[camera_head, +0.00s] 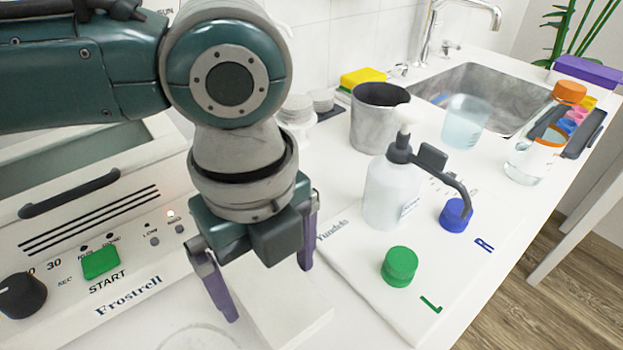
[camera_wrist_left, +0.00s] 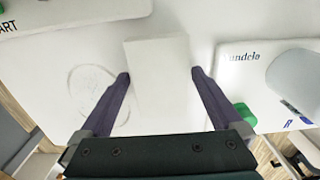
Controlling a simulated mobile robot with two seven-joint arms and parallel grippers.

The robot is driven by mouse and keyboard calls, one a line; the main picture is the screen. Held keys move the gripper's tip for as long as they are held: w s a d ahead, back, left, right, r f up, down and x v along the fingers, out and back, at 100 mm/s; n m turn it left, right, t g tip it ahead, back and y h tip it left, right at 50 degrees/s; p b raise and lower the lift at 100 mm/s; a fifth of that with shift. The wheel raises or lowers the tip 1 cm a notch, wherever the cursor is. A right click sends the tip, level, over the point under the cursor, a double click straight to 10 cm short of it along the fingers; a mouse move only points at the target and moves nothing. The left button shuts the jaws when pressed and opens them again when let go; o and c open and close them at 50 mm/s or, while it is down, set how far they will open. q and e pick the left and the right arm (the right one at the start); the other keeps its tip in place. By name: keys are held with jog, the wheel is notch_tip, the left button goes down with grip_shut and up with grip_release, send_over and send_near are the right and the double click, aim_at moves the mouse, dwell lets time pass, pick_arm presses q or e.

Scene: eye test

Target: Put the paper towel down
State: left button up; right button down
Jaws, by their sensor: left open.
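The paper towel (camera_head: 290,312) looks like a plain white block, lying on the white counter beside the board marked "Yundelo". In the left wrist view the towel (camera_wrist_left: 160,95) lies between the two purple fingers, its long side running away from the wrist. My left gripper (camera_head: 268,292) is open and points down over it, with one finger on each side. In the left wrist view the fingertips of the gripper (camera_wrist_left: 160,74) are close to the towel's edges; I cannot tell whether they touch. The arm hides the towel's far part in the head view. My right gripper is not in view.
A white device (camera_head: 60,262) with a green START button stands left. The white board (camera_head: 345,265) holds a pump bottle (camera_head: 390,195), a green cap (camera_head: 399,266) and a blue cap (camera_head: 455,215). A grey cup (camera_head: 377,120) and sink (camera_head: 478,85) are behind. A faint ring marks the counter.

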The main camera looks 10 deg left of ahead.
pick_arm(q)
jog(key=c, duration=1.2)
notch_tip(320, 180, up, 21)
jog(key=p, duration=0.4)
notch_tip(320, 180, up, 7)
jog(key=n+p, duration=0.5)
jog(key=n, duration=0.7)
send_over(267, 279)
jog(key=w+a, duration=0.1)
jog(key=a, duration=0.3)
jog(key=a+r+n+p, duration=0.35)
jog(key=r+n, duration=0.45)
jog(key=n, duration=0.5)
jog(key=shift+n, duration=0.3)
jog(key=s+r+p, duration=0.2)
jog(key=r+p, duration=1)
jog(key=s+r+p, duration=0.1)
jog(key=r+p, duration=1)
jog(key=p, duration=0.2)
jog(key=s+r+p, duration=0.2)
jog(key=r+p, duration=1)
jog(key=p, duration=0.1)
jog(key=shift+s+d+r, duration=0.2)
jog(key=shift+s+r, duration=0.1)
jog(key=shift+f, duration=0.1)
